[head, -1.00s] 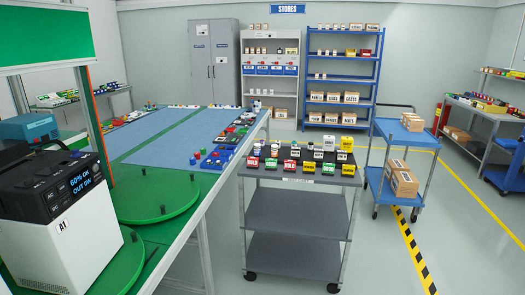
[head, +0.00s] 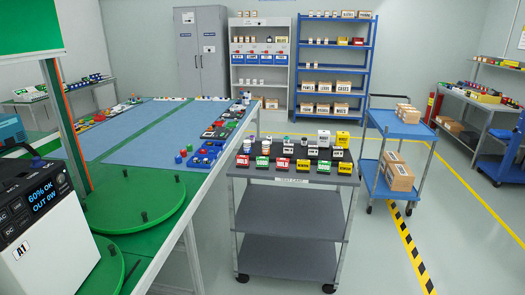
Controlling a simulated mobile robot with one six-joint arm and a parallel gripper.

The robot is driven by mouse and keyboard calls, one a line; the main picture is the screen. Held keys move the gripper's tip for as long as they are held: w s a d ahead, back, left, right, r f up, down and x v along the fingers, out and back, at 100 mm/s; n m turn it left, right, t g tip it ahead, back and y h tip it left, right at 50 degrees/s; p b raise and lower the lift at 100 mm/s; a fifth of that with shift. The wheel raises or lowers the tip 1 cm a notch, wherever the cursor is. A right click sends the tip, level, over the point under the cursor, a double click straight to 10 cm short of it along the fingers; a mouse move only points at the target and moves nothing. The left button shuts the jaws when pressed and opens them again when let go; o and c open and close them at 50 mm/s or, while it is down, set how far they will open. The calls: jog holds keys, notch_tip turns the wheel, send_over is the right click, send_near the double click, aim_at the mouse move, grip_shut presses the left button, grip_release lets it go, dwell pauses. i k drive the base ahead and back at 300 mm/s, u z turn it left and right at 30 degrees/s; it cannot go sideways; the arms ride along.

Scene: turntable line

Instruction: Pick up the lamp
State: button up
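I cannot make out a lamp for sure; the small items in view are too small to tell apart. Small red, blue and dark pieces (head: 205,152) lie along the right edge of the blue-topped bench (head: 150,113). Small blocks and cups, such as a yellow block (head: 342,139) and a red block (head: 282,163), stand on top of the grey cart (head: 290,181). My gripper is not in view.
Green round turntables (head: 135,200) with short pegs are at left, beside a white-and-black power unit (head: 40,225). A blue trolley (head: 400,127) with cartons stands at right. Shelves (head: 333,70) line the back wall.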

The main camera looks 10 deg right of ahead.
aim_at(265, 144)
jog(key=u, duration=0.35)
jog(key=i, duration=1.15)
jog(key=u, duration=0.45)
